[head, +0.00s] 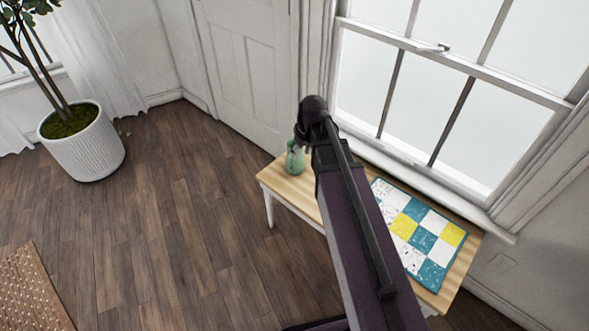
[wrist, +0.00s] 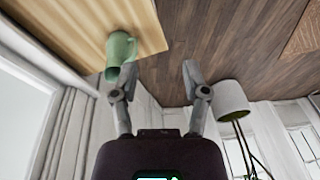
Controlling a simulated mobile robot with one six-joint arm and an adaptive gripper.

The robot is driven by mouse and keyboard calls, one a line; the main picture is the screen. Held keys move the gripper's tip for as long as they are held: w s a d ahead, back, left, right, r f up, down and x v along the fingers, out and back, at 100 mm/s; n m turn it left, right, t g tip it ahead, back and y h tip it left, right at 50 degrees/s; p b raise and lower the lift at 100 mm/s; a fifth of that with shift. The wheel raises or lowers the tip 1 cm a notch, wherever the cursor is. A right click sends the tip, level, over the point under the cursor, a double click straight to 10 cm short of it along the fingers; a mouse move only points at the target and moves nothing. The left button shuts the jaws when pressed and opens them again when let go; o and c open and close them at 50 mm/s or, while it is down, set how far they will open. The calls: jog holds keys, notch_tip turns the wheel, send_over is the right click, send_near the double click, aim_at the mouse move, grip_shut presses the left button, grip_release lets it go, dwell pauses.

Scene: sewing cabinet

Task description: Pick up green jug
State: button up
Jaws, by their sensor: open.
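The green jug (head: 295,158) stands on the left end of a small wooden table (head: 284,186) in the head view. Part of it is hidden behind my arm. In the wrist view the jug (wrist: 119,50) is at the upper left, on the light wooden top (wrist: 70,30). My gripper (wrist: 158,80) is open, with its two fingers spread and nothing between them. The jug is close to the left finger's tip in the wrist view; I cannot tell whether they touch. In the head view the gripper is largely hidden by my arm.
A patchwork mat (head: 418,235) in teal, white and yellow lies on the table's right part. A window (head: 450,100) and its sill run behind the table. A potted plant (head: 83,145) stands at the left, and a woven rug (head: 30,290) lies lower left. The wooden floor between is clear.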

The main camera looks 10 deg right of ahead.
jog(key=w+d+f+n+t+y+b, duration=0.1)
jog(key=w+d+f+n+t+b, duration=0.1)
jog(key=w+f+b, duration=1.1)
jog(key=shift+w+d+f+n+y, duration=0.15)
jog(key=shift+w+d+n+y, duration=0.3)
jog(key=shift+n, duration=0.95)
jog(key=shift+f, duration=0.1)
jog(key=b, duration=0.8)
send_over(288, 170)
jog(key=d, duration=0.2)
notch_tip(288, 170, down, 8)
jog(key=shift+s, duration=0.3)
jog(key=shift+a, duration=0.15)
jog(key=shift+b+x, duration=2.35)
jog(key=shift+x, duration=0.15)
grip_shut()
